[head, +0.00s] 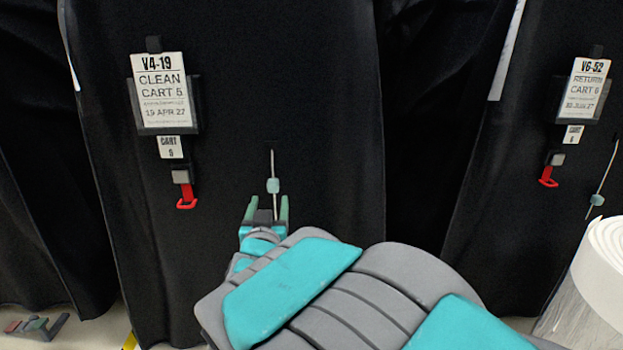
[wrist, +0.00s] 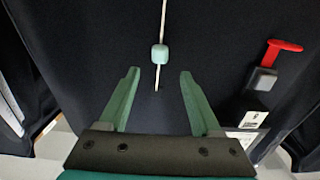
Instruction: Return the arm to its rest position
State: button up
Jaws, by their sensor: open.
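My gripper (head: 266,208) is open and empty in front of the black cover (head: 300,90) of the cart tagged "Clean Cart 5". A thin pale cord with a teal bead (head: 273,185) hangs on the cover just beyond the fingertips. In the wrist view the bead (wrist: 159,54) lies ahead of the gap, and the cord's lower end reaches toward it. My teal and grey arm stretches from the lower right toward the cover.
The clean cart's tag (head: 160,90) and red pull (head: 186,198) are left of my gripper. A second covered cart with a "Return Cart 6" tag (head: 585,88) stands at right. A white roll (head: 602,260) is at the lower right. Small items (head: 36,326) lie on the floor at lower left.

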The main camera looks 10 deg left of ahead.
jog(key=s+d+f+g+h+p, duration=0.1)
jog(key=s+d+f+g, duration=0.4)
jog(key=d, duration=0.4)
jog(key=s+d+f+g, duration=0.5)
jog(key=d+f+g, duration=0.1)
jog(key=d, duration=0.4)
jog(key=s+d+f+m+g+h, duration=0.1)
jog(key=s+d+g, duration=0.3)
jog(key=s+d, duration=0.5)
jog(key=s+d+f+m+g+h, duration=0.1)
jog(key=s+d+g, duration=0.3)
jog(key=s+d, duration=0.5)
jog(key=s+h, duration=0.1)
jog(key=s, duration=0.7)
jog(key=shift+m+p, duration=0.35)
jog(key=shift+m, duration=0.05)
jog(key=shift+a, duration=0.1)
